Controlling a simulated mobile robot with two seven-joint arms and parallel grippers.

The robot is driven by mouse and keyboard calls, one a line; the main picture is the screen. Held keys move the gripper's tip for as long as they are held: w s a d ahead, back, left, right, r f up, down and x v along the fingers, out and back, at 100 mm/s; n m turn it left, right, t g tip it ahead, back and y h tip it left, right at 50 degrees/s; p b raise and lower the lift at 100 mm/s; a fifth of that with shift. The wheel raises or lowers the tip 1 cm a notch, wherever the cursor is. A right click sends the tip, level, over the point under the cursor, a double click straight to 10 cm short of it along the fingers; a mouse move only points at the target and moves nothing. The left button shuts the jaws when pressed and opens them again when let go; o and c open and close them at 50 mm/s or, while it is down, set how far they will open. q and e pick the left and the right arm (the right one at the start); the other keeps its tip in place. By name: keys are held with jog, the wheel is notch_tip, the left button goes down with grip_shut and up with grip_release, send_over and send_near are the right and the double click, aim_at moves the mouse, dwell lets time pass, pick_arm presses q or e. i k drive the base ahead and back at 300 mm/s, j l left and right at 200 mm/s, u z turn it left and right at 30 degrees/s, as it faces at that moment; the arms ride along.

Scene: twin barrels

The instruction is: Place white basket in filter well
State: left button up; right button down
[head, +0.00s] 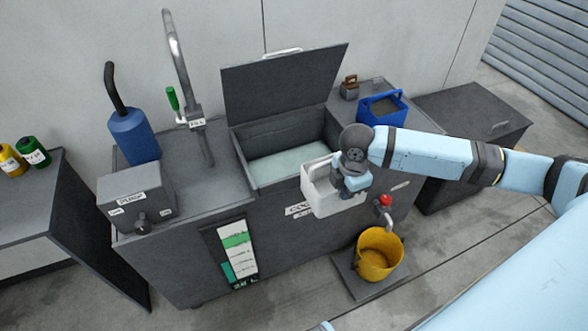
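The white basket (321,196) is a boxy container held in the air at the front right edge of the grey cabinet. My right gripper (350,184) comes in from the right and appears shut on the basket's right side; its fingertips are partly hidden. The open well (246,160), taken to be the filter well, is a rectangular opening with pale liquid or a pale floor inside. Its dark lid (285,88) stands raised behind it. The basket is in front and to the right of this opening, overlapping its near right corner in the picture. My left gripper is not in view.
A blue basket (383,108) stands right of the well. A tall curved pipe (184,75), a blue canister (134,134) and a grey pump box (136,195) stand left.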

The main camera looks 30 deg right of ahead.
aim_at(285, 170)
jog(key=i, duration=0.95)
